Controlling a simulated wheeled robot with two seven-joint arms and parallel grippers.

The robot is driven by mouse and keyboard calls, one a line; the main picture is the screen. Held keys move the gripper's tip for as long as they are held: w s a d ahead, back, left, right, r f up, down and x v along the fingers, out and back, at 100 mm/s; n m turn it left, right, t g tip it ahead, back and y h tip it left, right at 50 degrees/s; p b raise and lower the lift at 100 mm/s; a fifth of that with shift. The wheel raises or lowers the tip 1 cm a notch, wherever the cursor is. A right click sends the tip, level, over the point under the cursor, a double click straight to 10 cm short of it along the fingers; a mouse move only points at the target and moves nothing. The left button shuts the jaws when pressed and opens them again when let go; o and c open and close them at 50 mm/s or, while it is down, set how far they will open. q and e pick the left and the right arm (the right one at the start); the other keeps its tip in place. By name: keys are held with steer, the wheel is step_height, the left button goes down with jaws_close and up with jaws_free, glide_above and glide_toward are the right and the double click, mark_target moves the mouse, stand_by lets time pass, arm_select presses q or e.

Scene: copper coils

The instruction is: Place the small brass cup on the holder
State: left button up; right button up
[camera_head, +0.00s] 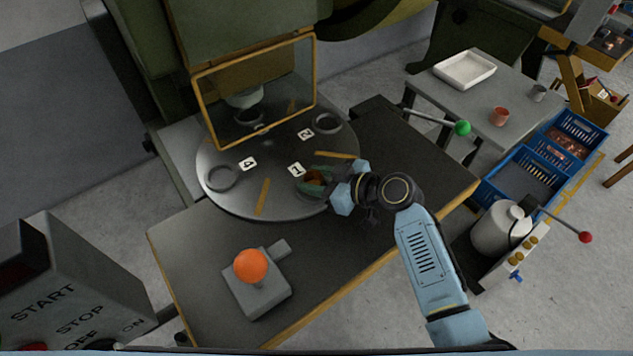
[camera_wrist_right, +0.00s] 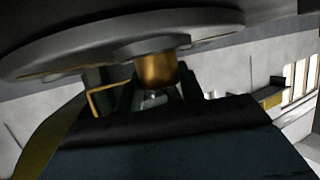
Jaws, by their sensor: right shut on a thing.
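The small brass cup (camera_head: 315,178) is between the fingers of my right gripper (camera_head: 318,182), at the front right of the round grey plate (camera_head: 240,190), beside the label 1. In the right wrist view the brass cup (camera_wrist_right: 158,72) meets a grey ring (camera_wrist_right: 152,46) on the plate (camera_wrist_right: 60,55); I cannot tell whether it is fully seated. My right gripper (camera_wrist_right: 148,95) is shut on it. The plate also carries a ring holder by label 2 (camera_head: 326,123) and one by label 4 (camera_head: 222,177), both empty. My left gripper is not in view.
A yellow-framed guard (camera_head: 193,100) stands over the plate's back. An orange-knobbed control box (camera_head: 257,290) sits in front of the plate. A green-knobbed lever (camera_head: 462,128) juts out at the right. A side table with a white tray (camera_head: 464,70) and blue crates (camera_head: 520,178) are farther right.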

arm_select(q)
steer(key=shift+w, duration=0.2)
arm_select(e)
steer(key=shift+f, duration=0.3)
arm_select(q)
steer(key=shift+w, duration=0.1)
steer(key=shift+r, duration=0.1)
arm_select(e)
steer(key=o, duration=1)
steer(key=shift+c, duration=0.2)
steer(key=p+v, duration=0.1)
steer(key=v, duration=1)
steer(key=shift+p, duration=0.35)
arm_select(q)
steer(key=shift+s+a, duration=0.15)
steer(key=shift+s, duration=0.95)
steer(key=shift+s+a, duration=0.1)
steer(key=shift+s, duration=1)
arm_select(e)
steer(key=shift+s+d+r, duration=0.2)
steer(key=shift+d+r, duration=0.05)
steer(key=shift+d, duration=0.15)
